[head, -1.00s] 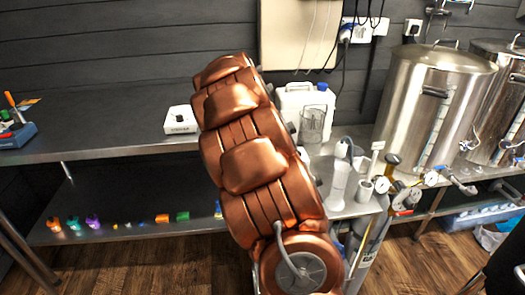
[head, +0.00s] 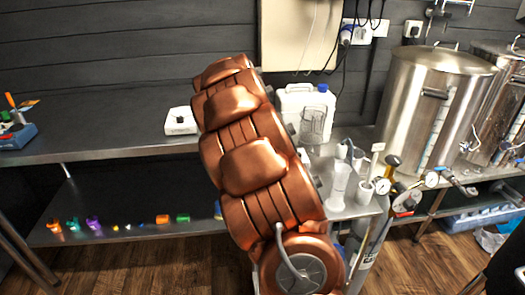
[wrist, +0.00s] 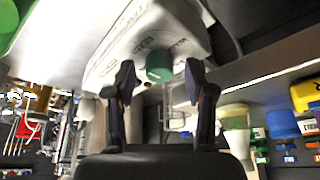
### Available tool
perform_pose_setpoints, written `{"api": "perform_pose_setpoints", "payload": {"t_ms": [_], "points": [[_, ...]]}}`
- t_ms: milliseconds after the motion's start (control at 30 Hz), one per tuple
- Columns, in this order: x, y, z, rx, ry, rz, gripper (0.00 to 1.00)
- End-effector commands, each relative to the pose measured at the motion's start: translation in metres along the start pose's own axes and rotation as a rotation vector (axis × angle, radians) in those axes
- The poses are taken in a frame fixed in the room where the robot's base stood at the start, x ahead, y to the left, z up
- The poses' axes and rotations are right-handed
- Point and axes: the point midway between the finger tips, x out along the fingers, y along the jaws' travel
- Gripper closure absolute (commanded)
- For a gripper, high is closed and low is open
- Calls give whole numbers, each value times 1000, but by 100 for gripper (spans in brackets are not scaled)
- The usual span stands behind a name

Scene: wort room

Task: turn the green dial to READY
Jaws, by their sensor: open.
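The green dial (wrist: 159,62) shows in the wrist view on a white box (wrist: 125,45) with dark lettering. The lettering is too blurred to read, and the dial's pointer cannot be made out. My gripper (wrist: 160,78) is open, with one dark finger to each side of the dial. I cannot tell whether the fingers touch it. In the head view a small white box (head: 181,121) with a dark marking sits on the steel bench, left of my copper-coloured arm. My gripper is hidden behind the arm there.
The steel bench (head: 90,150) is largely clear left of the small box. A white jug (head: 295,100), a clear beaker (head: 313,125) and gauges (head: 383,186) stand right of my arm. A large steel kettle (head: 420,95) stands further right. Small coloured items line the lower shelf (head: 120,238).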

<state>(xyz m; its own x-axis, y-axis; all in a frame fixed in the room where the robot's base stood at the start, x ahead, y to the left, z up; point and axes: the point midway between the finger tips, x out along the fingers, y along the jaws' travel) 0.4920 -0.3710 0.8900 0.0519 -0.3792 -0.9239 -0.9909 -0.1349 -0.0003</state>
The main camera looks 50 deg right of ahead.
Motion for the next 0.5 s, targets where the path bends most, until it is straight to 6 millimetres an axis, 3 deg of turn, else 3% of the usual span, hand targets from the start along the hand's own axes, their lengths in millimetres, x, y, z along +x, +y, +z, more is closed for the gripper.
{"api": "perform_pose_setpoints", "payload": {"t_ms": [233, 500], "points": [[-22, 0, 0, 0, 1, -1, 46], [-76, -2, -1, -1, 5, -6, 46]]}}
